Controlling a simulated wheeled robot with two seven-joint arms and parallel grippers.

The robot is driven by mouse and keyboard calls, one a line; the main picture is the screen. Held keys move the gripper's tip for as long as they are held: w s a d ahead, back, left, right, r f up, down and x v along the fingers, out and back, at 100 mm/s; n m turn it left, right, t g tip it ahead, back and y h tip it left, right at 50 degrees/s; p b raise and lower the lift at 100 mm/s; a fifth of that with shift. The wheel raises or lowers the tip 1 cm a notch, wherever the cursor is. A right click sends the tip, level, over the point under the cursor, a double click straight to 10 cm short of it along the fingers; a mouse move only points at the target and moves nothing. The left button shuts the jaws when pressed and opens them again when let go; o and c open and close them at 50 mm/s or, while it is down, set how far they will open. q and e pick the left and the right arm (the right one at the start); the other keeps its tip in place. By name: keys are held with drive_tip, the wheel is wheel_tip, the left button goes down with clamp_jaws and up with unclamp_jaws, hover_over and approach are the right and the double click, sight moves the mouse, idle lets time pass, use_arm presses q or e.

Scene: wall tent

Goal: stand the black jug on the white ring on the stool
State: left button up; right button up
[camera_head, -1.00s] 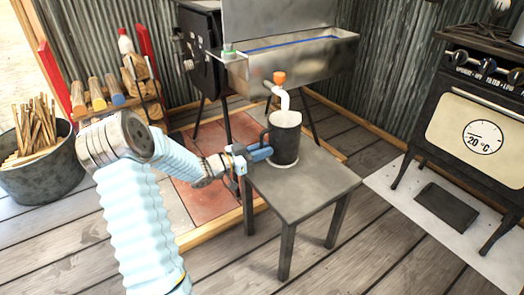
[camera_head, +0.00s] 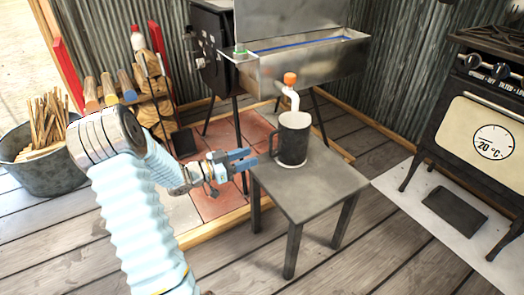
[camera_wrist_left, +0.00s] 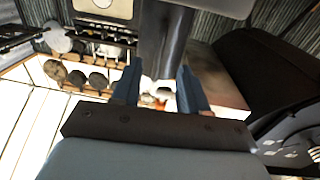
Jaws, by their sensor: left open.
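The black jug (camera_head: 293,142) stands upright on the grey stool (camera_head: 325,188), with its handle towards the left. A thin pale edge of the white ring (camera_head: 291,165) shows under its base; the rest is hidden, so exact centring cannot be told. My left gripper (camera_head: 249,160) is open and empty, left of the jug and apart from its handle. Its two blue fingers also show in the left wrist view (camera_wrist_left: 159,72), spread apart with nothing clearly held; a dark shape beyond them is hard to identify. My right gripper is not in view.
A metal sink (camera_head: 305,62) stands behind the stool, and an orange-topped white tap (camera_head: 290,82) shows behind the jug. A stove (camera_head: 480,125) is at the right. A bucket of sticks (camera_head: 40,160) is at the left. The stool's front is bare.

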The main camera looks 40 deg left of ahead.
use_arm(q)
drive_tip(key=shift+v, duration=1.6)
